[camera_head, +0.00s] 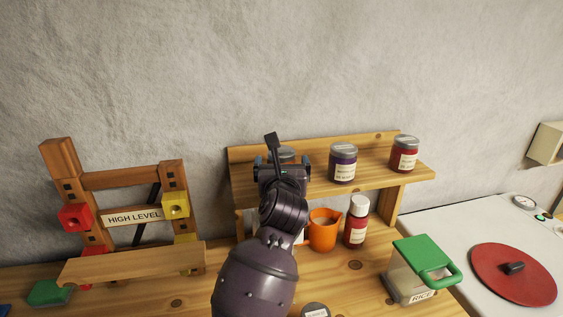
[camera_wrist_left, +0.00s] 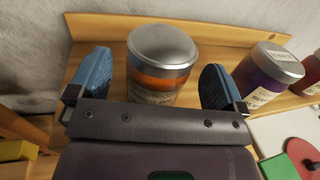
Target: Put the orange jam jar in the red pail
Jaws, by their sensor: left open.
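The orange jam jar (camera_wrist_left: 160,83), with a silver lid and a pale label, stands upright on the wooden shelf in the left wrist view. In the head view only part of its lid (camera_head: 286,151) shows behind my left gripper (camera_head: 283,163). In the left wrist view my left gripper (camera_wrist_left: 155,88) is open, with one blue-padded finger on each side of the jar. I see gaps between the jar and both fingers. My right gripper is in neither view. I do not see a red pail in either view.
A purple jar (camera_head: 343,163) and a red jar (camera_head: 404,155) stand to the right on the shelf (camera_head: 378,176). Below are an orange jug (camera_head: 323,231), a red bottle (camera_head: 356,222) and a green-lidded rice box (camera_head: 412,273). A wooden frame (camera_head: 131,219) stands left.

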